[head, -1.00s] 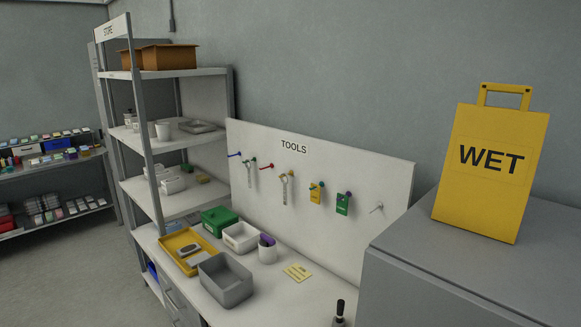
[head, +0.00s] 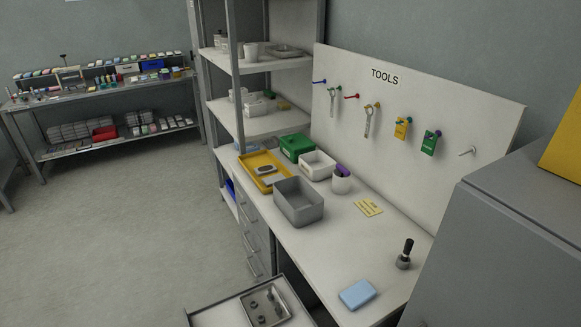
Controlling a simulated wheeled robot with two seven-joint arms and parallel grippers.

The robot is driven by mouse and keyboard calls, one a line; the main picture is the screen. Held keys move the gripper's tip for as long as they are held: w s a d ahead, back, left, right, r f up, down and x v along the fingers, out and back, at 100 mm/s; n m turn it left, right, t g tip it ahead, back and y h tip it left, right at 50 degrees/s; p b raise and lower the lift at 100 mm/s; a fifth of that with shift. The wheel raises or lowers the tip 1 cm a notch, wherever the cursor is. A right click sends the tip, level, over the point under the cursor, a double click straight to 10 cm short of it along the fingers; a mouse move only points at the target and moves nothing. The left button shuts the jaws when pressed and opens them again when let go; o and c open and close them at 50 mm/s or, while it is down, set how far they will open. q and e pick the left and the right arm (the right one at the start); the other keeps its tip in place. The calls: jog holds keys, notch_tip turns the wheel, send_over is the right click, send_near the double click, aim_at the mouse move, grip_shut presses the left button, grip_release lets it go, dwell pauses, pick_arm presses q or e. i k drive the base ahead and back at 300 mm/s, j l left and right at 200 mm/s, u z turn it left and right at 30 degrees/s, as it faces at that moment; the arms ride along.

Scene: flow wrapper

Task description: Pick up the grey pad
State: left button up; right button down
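A yellow tray (head: 247,160) stands on the left end of the workbench. Inside it lie a small flat light-grey piece (head: 274,181), which may be the grey pad, and a darker grey object (head: 264,169) with a pale top. They are small here, and I cannot tell for sure which is the pad. A light-blue pad (head: 358,294) lies near the bench's front edge. Neither of my grippers is in view.
A grey bin (head: 298,203), white bin (head: 318,165), green box (head: 296,147) and cup (head: 342,184) crowd the tray. A dark-handled tool (head: 404,255) stands to the right. An open drawer (head: 225,314) juts out below. The floor at left is clear.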

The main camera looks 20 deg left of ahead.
aim_at(268, 182)
jog(key=k+j, duration=0.2)
jog(key=j, duration=0.15)
jog(key=k+j, duration=0.45)
jog(key=j, duration=0.3)
jog(key=i+j+z, duration=0.1)
jog(key=j, duration=0.95)
jog(key=i+j+z, duration=0.15)
jog(key=j, duration=0.95)
jog(key=k+l, duration=0.05)
